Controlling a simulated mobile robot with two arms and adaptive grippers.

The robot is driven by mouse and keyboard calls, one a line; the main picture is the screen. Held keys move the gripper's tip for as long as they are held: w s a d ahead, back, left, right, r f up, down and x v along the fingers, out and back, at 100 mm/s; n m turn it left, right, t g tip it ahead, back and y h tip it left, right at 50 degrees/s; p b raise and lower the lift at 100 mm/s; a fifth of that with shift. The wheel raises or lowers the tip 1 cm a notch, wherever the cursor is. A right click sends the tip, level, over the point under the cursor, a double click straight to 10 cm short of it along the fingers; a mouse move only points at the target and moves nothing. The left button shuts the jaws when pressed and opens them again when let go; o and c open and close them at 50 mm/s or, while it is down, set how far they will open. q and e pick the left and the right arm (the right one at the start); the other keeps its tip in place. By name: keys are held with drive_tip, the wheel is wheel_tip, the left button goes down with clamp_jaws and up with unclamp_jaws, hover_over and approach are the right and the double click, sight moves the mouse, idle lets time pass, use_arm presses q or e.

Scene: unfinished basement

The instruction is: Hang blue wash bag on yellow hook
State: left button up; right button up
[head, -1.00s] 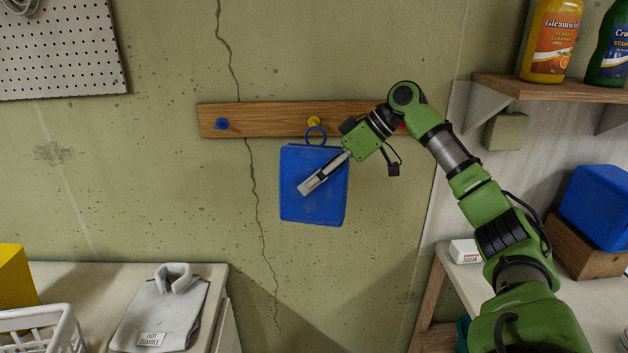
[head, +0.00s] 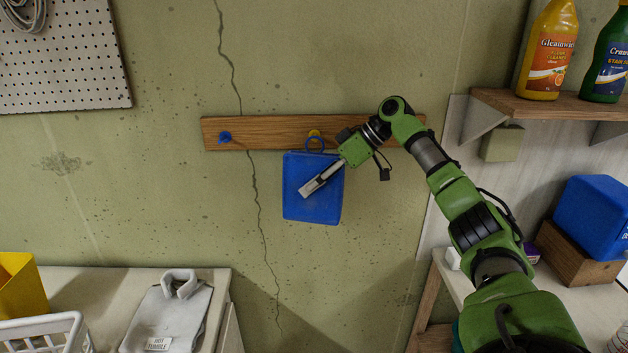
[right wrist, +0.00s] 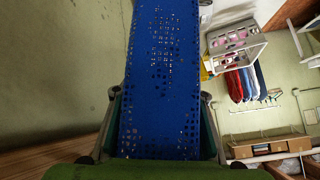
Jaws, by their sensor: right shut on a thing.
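The blue wash bag (head: 325,207) hangs upright in front of the wall, just under the wooden rail. My right gripper (head: 308,190) is shut on it, its fingers over the bag's face. The bag's blue ring (head: 315,145) stands above its top edge. The yellow hook (head: 313,133) shows directly above the ring, at the ring's top. I cannot tell whether the ring is around the hook or only in front of it. In the right wrist view the perforated bag (right wrist: 165,70) fills the space between my fingers. My left gripper is not in view.
The wooden rail (head: 265,132) also carries a blue hook (head: 224,137) at left; my arm covers its right part. A shelf (head: 560,105) with bottles is at upper right. A folded shirt (head: 170,315) lies on the counter at lower left. The wall below the bag is clear.

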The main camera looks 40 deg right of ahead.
drive_tip(key=shift+w+d+r+p, duration=0.1)
drive_tip(key=shift+w+d+p, duration=0.7)
drive_tip(key=shift+w+p, duration=0.25)
drive_tip(key=shift+w+d+f+p, duration=0.45)
drive_tip(key=shift+w+f+p, duration=0.05)
drive_tip(key=shift+f+p, duration=0.1)
drive_tip(key=shift+f, duration=0.15)
drive_tip(key=o, duration=1.3)
drive_tip(key=shift+d, duration=0.1)
drive_tip(key=v, duration=0.8)
